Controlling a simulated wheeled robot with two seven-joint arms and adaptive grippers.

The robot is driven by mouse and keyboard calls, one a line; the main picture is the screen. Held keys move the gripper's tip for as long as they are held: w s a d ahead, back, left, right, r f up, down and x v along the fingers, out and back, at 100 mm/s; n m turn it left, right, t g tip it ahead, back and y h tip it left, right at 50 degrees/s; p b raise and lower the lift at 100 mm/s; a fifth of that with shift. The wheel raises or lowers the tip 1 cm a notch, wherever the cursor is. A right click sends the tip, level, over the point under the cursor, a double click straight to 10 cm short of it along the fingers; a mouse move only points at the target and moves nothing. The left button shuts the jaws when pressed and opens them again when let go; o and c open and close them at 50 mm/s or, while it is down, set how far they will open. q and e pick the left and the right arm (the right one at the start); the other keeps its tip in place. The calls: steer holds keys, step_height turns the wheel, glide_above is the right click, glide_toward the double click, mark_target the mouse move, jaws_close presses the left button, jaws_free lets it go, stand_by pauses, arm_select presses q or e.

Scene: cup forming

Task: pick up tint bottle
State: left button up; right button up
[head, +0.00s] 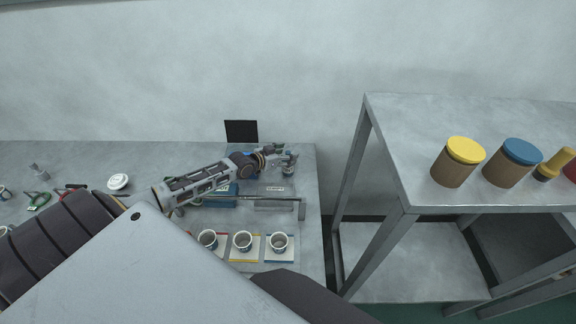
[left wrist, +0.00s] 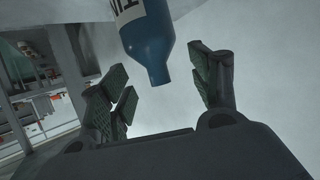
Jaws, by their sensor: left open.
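The tint bottle is blue with a white label bearing dark letters; in the left wrist view the bottle (left wrist: 148,40) comes in from the top edge, its narrow neck toward my gripper. My left gripper (left wrist: 158,68) is open, with a finger on each side of the bottle's neck end and visible gaps between. In the head view my left gripper (head: 278,155) reaches the back right of the table, beside a small bottle (head: 289,169), partly hidden and too small to read. My right gripper is not in view.
Three cups (head: 242,241) stand on coloured-edged cards at the table's front. A black panel (head: 241,131) stands at the back. A metal shelf (head: 400,130) at right carries a yellow-lidded jar (head: 455,166) and a blue-lidded jar (head: 508,167). Tools and a white-lidded item (head: 118,182) lie left.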

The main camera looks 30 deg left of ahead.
arm_select(q)
steer(key=shift+w+d+f, duration=0.15)
steer(key=shift+w+f, duration=0.15)
steer(key=shift+w, duration=0.35)
